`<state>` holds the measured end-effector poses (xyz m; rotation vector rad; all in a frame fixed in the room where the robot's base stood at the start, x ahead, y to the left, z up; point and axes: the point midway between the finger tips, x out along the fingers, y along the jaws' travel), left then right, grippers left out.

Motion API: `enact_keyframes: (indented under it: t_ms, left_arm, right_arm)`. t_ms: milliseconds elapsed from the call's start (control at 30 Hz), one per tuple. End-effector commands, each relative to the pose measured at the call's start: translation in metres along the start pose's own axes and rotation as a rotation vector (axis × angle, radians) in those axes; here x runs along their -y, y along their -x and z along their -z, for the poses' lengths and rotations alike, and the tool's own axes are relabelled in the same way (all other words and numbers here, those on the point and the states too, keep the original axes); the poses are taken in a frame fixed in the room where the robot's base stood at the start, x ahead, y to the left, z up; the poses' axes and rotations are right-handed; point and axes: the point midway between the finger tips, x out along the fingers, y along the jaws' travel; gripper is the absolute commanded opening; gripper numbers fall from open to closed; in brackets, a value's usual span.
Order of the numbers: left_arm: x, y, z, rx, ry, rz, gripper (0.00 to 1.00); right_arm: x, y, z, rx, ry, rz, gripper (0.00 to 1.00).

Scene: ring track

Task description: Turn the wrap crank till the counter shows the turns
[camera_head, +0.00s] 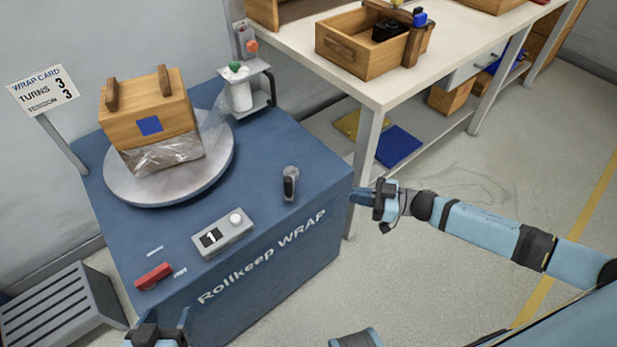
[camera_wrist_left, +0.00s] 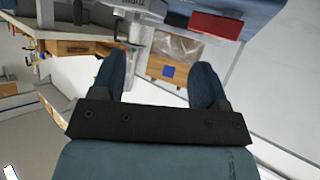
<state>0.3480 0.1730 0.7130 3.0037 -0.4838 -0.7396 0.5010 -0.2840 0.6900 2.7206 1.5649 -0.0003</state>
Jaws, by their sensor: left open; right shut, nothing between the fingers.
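The wrap crank (camera_head: 290,183), a short dark and grey handle, stands upright on the blue wrap machine (camera_head: 265,225) near its right edge. The counter (camera_head: 223,236) shows 1 and has a round white button. The wrap card (camera_head: 43,90) reads turns 3, tension 3. A wooden crate (camera_head: 149,112) with film round its lower part sits on the round turntable (camera_head: 212,172). My right gripper (camera_head: 362,196) is shut and empty, right of the crank and apart from it. My left gripper (camera_head: 160,335) is open at the bottom edge; its fingers also show in the left wrist view (camera_wrist_left: 165,85).
A red lever (camera_head: 153,276) lies at the machine's front left. A film roll (camera_head: 240,95) on a bracket stands at the back. A white workbench (camera_head: 385,90) with a wooden tray (camera_head: 365,52) is behind right. A grey slatted step (camera_head: 62,310) stands at left.

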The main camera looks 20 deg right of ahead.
Motion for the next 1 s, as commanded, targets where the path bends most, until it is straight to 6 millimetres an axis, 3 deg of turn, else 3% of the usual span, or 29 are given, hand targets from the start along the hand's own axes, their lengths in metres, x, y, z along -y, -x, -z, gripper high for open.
enact_keyframes:
  t_ms: [167,700,1000]
  left_arm:
    - [-0.001,0.001,-0.007,0.01,0.004,-0.002,0.68]
    - [-0.004,-0.002,-0.004,-0.029,0.013,-0.015,0.68]
    - [-0.007,-0.002,0.01,-0.083,0.012,-0.029,0.68]
  right_arm:
    - [0.001,-0.013,-0.001,0.002,-0.005,0.009,0.0]
    - [0.001,-0.118,-0.002,0.001,-0.003,0.006,0.0]
    - [0.001,-0.138,-0.001,0.004,-0.004,0.004,0.0]
